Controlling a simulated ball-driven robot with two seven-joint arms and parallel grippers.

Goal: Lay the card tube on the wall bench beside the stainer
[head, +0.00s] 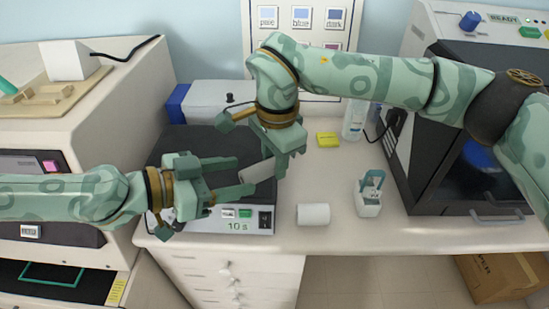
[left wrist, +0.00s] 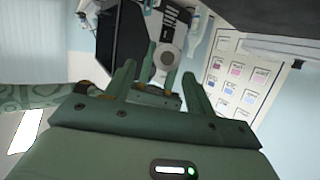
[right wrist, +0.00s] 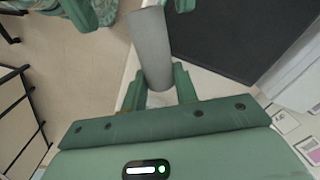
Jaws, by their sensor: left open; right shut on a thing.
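A plain grey-white tube (head: 257,171) is held in my right gripper (head: 281,160), above the black-topped device with the "10 s" label. The tube (right wrist: 150,48) stands out between the fingers in the right wrist view. My left gripper (head: 246,176) is open, its fingers pointing at the tube's near end; whether they touch it I cannot tell. In the left wrist view the tube's round end (left wrist: 166,60) shows beyond the open fingers. A second short white roll (head: 313,214) lies on the bench (head: 345,237) near the front edge.
A large dark-fronted machine marked READY (head: 455,150) stands at the right. A white caddy (head: 369,194), bottle (head: 354,120) and yellow pad (head: 327,139) stand on the bench. Another machine (head: 60,130) is at the left.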

